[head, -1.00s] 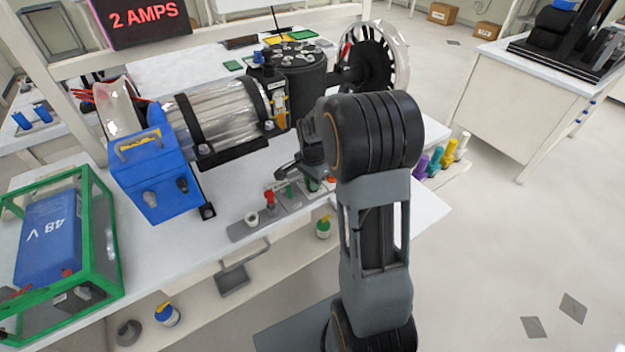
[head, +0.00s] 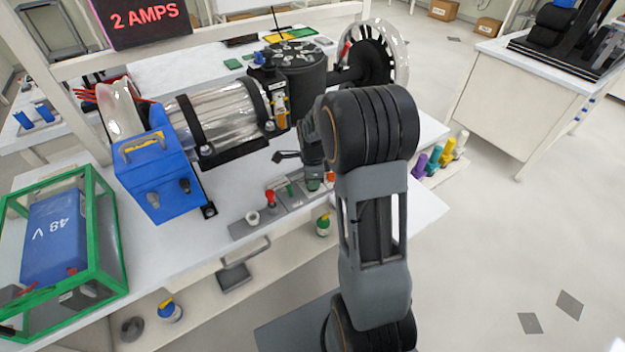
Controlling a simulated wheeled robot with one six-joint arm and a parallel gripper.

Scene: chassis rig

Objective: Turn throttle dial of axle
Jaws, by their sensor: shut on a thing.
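A grey control strip (head: 248,229) runs along the front edge of the white bench. It carries a white knob (head: 252,217), a red knob (head: 270,197) and a small green knob (head: 290,188). My gripper (head: 313,166) points down at the right part of the strip, largely hidden behind my arm. It is shut on what appears to be the throttle dial (head: 314,184), a dark green piece low under it. The grip itself cannot be seen clearly. The axle assembly (head: 225,115), with a silver motor drum, lies behind the strip.
A blue box (head: 155,178) stands left of the motor. A green-framed case (head: 105,225) with a blue 48 V battery (head: 55,238) is at far left. Colored bottles (head: 434,160) stand at right. Open floor lies right.

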